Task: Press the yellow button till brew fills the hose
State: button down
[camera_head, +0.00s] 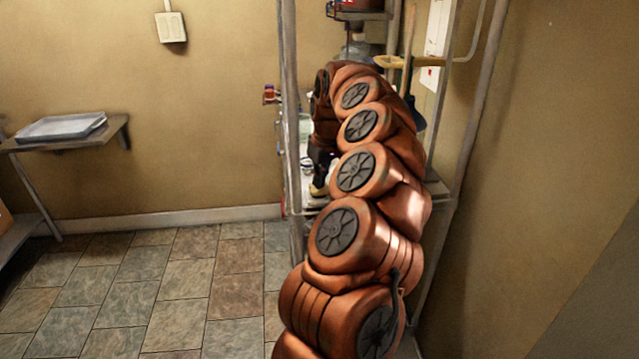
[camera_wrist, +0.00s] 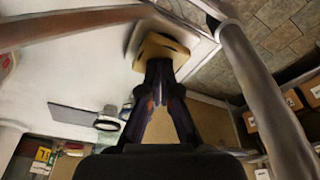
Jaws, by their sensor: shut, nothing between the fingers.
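In the wrist view a yellow block-like thing (camera_wrist: 158,50), likely the yellow button, stands on a white surface. My gripper (camera_wrist: 158,84) is shut and empty, its dark fingertips at the near side of this thing. I cannot tell whether they touch it or press it. In the head view my arm reaches into a metal rack and hides most of that spot; my dark gripper (camera_head: 321,163) shows only in part there. A brown tube-like band (camera_wrist: 75,24) crosses the upper left of the wrist view; I cannot tell whether it is the hose. No brew is visible.
The rack's posts (camera_head: 291,120) stand close beside my arm. A grey post (camera_wrist: 262,95) is close at right in the wrist view, with boxes (camera_wrist: 292,100) beyond. A side table with a tray (camera_head: 62,127) stands at left. The tiled floor (camera_head: 170,290) at left is clear.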

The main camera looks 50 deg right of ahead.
jog(key=shift+r, duration=0.1)
jog(key=shift+r+p, duration=0.6)
jog(key=shift+r, duration=0.95)
jog(key=shift+f, duration=0.3)
jog(key=shift+f+b, duration=0.35)
jog(key=shift+b, duration=0.1)
jog(key=shift+f+b, duration=0.45)
jog(key=shift+f, duration=0.6)
jog(key=shift+r+p, duration=0.45)
jog(key=shift+r, duration=1.2)
